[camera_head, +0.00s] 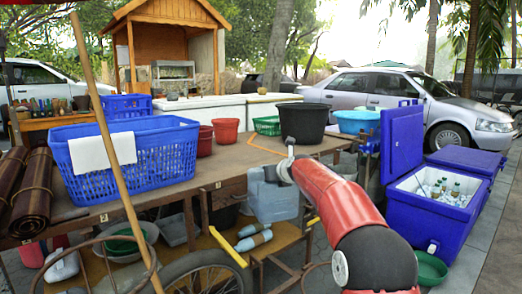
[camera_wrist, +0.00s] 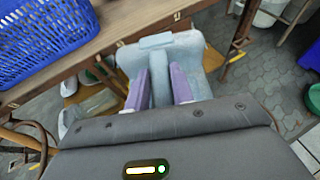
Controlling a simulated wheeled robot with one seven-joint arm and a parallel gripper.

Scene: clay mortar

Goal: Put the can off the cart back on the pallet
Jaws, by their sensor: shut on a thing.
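The can is a pale blue-grey jerrycan (camera_head: 268,201), upright in front of the cart's front edge in the head view. My gripper (camera_head: 284,172) is shut on its top. In the wrist view the two purple fingers of my gripper (camera_wrist: 160,80) clasp the handle part of the can (camera_wrist: 200,62). The cart (camera_head: 205,180) is a brown wooden table with a spoked wheel. A low wooden platform (camera_head: 289,243) with yellow ends, perhaps the pallet, is below the can. I cannot tell whether the can touches it.
Two bottles (camera_head: 253,238) lie on the low wood left of the can's base. A blue basket (camera_head: 160,160) and a black tub (camera_head: 304,124) stand on the cart. A leaning pole (camera_head: 112,150) crosses the left. An open blue cooler (camera_head: 440,215) stands right on grey paving.

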